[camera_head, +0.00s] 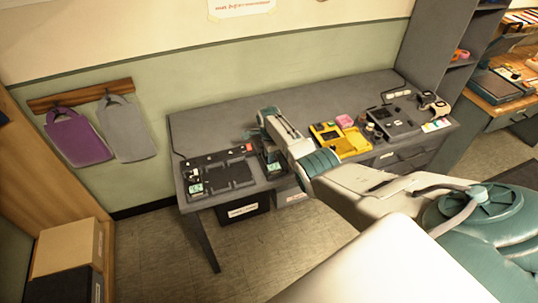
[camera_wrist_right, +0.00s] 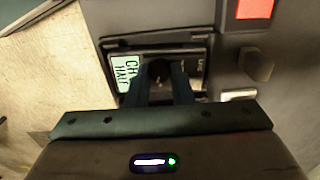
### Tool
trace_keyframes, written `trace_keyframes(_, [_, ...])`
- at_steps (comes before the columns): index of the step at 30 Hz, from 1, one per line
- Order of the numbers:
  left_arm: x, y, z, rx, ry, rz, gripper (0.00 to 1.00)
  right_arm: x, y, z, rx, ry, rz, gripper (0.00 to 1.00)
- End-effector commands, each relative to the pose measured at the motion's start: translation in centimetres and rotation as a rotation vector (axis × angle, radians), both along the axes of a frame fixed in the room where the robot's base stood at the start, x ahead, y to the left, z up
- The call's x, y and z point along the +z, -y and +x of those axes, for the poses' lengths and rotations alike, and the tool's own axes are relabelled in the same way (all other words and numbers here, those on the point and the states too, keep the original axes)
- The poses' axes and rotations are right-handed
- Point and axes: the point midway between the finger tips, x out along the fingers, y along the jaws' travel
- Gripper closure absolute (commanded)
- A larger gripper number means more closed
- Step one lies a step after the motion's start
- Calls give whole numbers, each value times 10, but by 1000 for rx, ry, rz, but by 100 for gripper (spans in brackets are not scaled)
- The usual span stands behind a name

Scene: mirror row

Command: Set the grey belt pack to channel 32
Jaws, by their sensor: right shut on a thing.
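The grey belt pack (camera_wrist_right: 190,52) shows in the right wrist view as a small dark panel. It has a pale green display (camera_wrist_right: 124,75) at its left, partly cut off by my finger, with turned dark letters that seem to begin "CH"; I cannot read a channel number. A dark round knob (camera_wrist_right: 158,69) sits between the fingertips of my right gripper (camera_wrist_right: 161,80), which is shut on it. In the head view my right gripper (camera_head: 271,163) reaches down at the desk's front left and hides most of the pack. My left gripper is not in view.
A black dock (camera_head: 222,177) with several small parts lies left of my gripper on the grey desk (camera_head: 220,118). A yellow device (camera_head: 345,143) and a black console (camera_head: 396,118) stand to the right. The desk's back middle is clear.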

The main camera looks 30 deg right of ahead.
Motion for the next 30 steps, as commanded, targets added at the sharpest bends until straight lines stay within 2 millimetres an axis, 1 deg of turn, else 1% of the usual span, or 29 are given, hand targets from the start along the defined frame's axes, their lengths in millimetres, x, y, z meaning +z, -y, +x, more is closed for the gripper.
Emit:
trace_keyframes(1, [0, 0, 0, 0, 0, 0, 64, 0, 0, 0, 0, 1, 0, 76])
trace_keyframes(3, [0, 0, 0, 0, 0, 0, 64, 0, 0, 0, 0, 1, 0, 62])
trace_keyframes(4, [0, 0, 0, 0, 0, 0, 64, 0, 0, 0, 0, 1, 0, 57])
trace_keyframes(12, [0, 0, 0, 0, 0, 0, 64, 0, 0, 0, 1, 0, 0, 57])
trace_keyframes(16, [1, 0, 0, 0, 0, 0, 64, 6, 0, 0, 1, 2, -1, 57])
trace_keyframes(20, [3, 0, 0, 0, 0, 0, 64, 21, 0, 1, 0, 3, -1, 57])
trace_keyframes(23, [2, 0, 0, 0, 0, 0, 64, 36, 0, 1, 1, 5, -1, 57])
trace_keyframes(30, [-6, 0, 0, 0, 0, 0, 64, 77, 1, 1, 0, 4, -2, 57])
